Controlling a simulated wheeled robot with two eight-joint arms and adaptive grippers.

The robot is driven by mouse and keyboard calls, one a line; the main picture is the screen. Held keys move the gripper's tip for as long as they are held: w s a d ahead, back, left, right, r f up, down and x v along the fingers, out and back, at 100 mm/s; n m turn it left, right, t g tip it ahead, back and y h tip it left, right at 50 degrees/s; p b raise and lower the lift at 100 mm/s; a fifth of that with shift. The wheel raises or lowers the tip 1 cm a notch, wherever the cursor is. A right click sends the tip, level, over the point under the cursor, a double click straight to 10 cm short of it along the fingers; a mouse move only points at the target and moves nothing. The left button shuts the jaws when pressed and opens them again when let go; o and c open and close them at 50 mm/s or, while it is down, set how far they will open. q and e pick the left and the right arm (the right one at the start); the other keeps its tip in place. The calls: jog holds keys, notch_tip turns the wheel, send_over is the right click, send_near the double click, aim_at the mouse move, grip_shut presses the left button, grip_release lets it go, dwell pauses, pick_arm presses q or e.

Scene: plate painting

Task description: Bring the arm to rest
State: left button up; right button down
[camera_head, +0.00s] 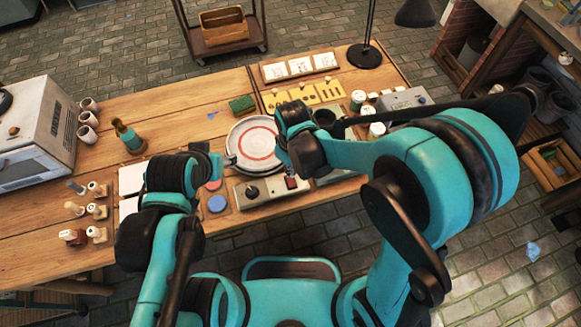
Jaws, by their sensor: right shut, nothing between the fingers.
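A pale round plate (239,134) with a painted red ring lies on the wheel in the middle of the workbench. My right gripper (284,150) is over the plate's right edge, shut and empty; its wrist hides part of it. I cannot tell whether it touches the plate. My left gripper (213,163) is left of the plate, mostly hidden by its own wrist, so its jaws cannot be read.
A control box (246,191) with a knob stands in front of the plate. A green sponge (242,104), a bottle (129,138) and a white kiln-like box (40,130) stand on the workbench (190,108). A black lamp base (365,56) is at the back right.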

jog(key=s+d+r+m+t, duration=0.2)
jog(key=d+r+m+t, duration=0.1)
jog(key=d+r, duration=0.4)
jog(key=s+d+r+m+t+b, duration=0.1)
jog(key=s+d+r+m+t, duration=0.2)
jog(key=d+r+m, duration=0.3)
jog(key=d+r+t, duration=0.1)
jog(key=d, duration=0.3)
jog(key=shift+d+m, duration=0.3)
jog(key=shift+d, duration=0.1)
jog(key=shift+s, duration=0.1)
